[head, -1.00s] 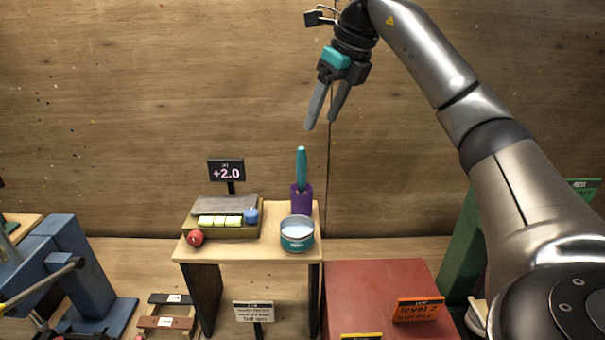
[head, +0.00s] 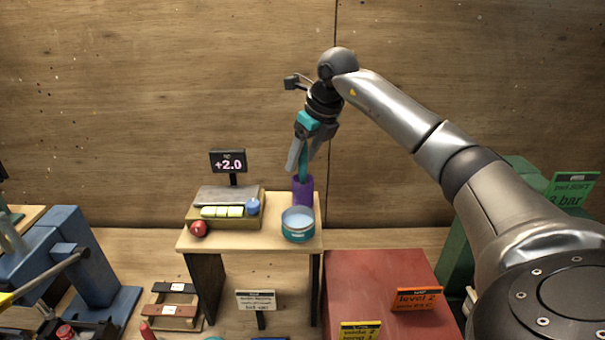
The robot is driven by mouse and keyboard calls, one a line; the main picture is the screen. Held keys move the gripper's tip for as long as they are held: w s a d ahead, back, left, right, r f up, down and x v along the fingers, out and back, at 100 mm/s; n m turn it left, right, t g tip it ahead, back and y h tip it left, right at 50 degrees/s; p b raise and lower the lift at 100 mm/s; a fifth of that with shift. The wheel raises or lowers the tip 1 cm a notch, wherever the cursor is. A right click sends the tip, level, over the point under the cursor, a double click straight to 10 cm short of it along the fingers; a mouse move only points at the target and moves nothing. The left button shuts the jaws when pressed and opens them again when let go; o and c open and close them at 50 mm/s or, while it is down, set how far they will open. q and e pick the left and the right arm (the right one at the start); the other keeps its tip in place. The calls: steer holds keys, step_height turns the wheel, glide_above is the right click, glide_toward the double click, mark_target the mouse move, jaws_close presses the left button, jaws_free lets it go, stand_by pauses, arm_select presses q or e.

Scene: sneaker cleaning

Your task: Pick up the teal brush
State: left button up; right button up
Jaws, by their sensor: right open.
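The teal brush (head: 303,163) stands upright in a purple cup (head: 303,190) at the back right of a small wooden table (head: 230,240). My right gripper (head: 301,168) points down over the brush, with its fingers apart on either side of the teal handle. The top of the handle is hidden by the gripper. Whether the fingers touch the handle cannot be told. My left gripper is not in view.
A teal tin (head: 298,225) stands just in front of the cup. A red block-like stand (head: 370,285) is at right, a blue press (head: 75,260) at left.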

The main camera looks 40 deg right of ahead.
steer(key=shift+f, duration=0.15)
jaws_close()
stand_by(0.4)
